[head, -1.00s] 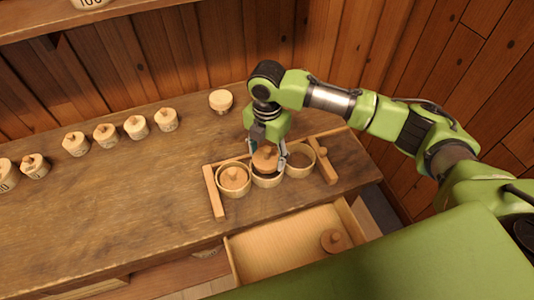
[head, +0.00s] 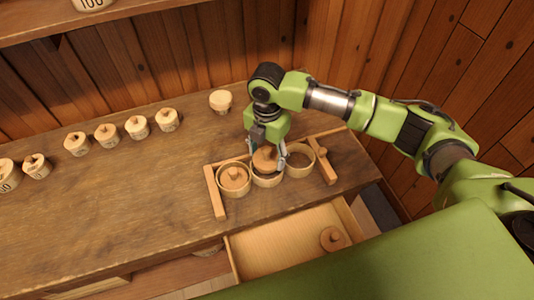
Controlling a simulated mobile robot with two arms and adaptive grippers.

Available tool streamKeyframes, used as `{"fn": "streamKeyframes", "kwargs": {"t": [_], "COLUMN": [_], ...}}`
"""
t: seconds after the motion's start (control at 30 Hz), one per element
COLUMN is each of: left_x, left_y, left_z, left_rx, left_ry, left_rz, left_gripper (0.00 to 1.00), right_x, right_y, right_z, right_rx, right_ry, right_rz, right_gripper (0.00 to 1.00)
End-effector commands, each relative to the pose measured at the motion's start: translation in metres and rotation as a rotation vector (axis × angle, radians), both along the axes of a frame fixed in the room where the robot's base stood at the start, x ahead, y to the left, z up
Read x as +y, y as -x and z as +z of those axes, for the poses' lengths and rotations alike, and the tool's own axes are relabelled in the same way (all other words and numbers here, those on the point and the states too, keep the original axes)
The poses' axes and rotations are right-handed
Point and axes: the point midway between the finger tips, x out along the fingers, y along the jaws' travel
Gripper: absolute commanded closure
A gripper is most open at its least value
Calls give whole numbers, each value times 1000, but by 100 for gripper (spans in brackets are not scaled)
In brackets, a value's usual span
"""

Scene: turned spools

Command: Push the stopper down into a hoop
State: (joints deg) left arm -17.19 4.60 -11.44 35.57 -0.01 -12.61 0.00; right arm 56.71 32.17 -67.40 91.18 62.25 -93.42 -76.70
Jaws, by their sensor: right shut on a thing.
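My right gripper (head: 268,146) points down over the middle hoop (head: 267,181) and is shut on a round wooden stopper (head: 264,160). The stopper sits at the mouth of the middle hoop, slightly tilted; how deep it is in is partly hidden by the fingers. The left hoop (head: 221,187) has a knobbed stopper (head: 234,177) in it. Another knobbed stopper (head: 332,238) lies in the open drawer. My left gripper is not in view.
A wooden frame (head: 214,195) borders the hoops on the worktop. Several lidded pots (head: 106,134) stand in a row at left, and a lone pot (head: 220,100) stands behind the hoops. The open drawer (head: 270,254) juts out in front. Bare worktop (head: 120,205) lies left of the frame.

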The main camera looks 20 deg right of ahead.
Motion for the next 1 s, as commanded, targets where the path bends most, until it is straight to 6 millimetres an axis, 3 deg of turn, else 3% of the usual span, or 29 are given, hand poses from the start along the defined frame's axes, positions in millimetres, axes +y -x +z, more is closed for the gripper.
{"fn": "streamKeyframes", "kwargs": {"t": [1.0], "left_x": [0], "left_y": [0], "left_z": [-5], "left_rx": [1], "left_ry": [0], "left_rz": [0], "left_gripper": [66], "right_x": [0], "right_y": [0], "right_z": [-20], "right_rx": [0], "right_ry": [0], "right_rz": [0], "right_gripper": [69]}}
